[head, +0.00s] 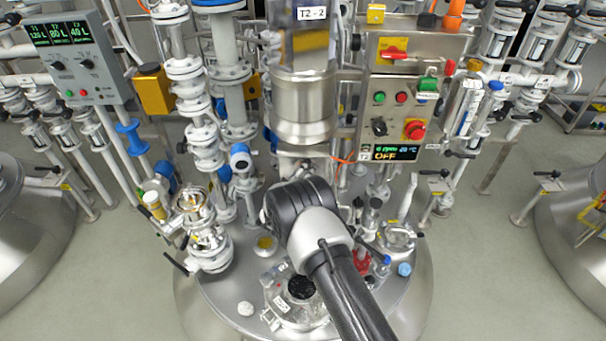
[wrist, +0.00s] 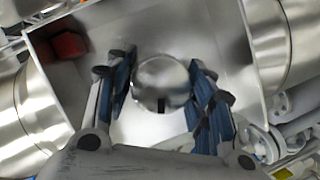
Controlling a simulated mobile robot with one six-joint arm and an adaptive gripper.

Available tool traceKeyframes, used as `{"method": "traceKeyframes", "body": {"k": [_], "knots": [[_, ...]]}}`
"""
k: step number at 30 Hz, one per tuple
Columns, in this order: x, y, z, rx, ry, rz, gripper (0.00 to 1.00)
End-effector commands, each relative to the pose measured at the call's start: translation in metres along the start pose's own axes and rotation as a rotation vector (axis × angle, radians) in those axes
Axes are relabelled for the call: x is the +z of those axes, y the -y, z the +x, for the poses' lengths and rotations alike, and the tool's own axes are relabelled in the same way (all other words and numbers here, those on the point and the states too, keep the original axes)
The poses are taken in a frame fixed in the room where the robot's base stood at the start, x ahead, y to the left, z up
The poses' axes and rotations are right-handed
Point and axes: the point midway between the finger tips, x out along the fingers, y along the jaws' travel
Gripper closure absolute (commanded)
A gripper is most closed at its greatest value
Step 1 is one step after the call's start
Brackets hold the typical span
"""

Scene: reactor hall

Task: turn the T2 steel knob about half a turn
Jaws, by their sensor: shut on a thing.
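The steel knob (wrist: 161,84) is a round, shiny metal disc in the middle of the wrist view, with a small dark mark at its lower edge. My gripper (wrist: 160,88) has its blue-padded fingers on either side of the knob and is shut on it. The knob sits in front of a pale metal plate or housing (wrist: 205,32). In the head view my arm's dark joint covers the middle, and I cannot make out the gripper or the knob there.
A T2-2 label (head: 312,13) hangs over a steel vessel neck (head: 304,100). A control box (head: 397,100) with buttons and an OFF display stands to its right. A grey level panel (head: 72,60) is at upper left. Glass pipes and valves (head: 203,230) crowd the tank lid. A red block (wrist: 69,46) shows in the wrist view.

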Motion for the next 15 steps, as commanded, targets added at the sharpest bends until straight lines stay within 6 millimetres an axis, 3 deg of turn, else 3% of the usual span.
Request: {"method": "traceKeyframes", "body": {"k": [15], "knots": [[-0.0005,-0.001,0.0001,-0.074,0.0,0.179,0.75]]}}
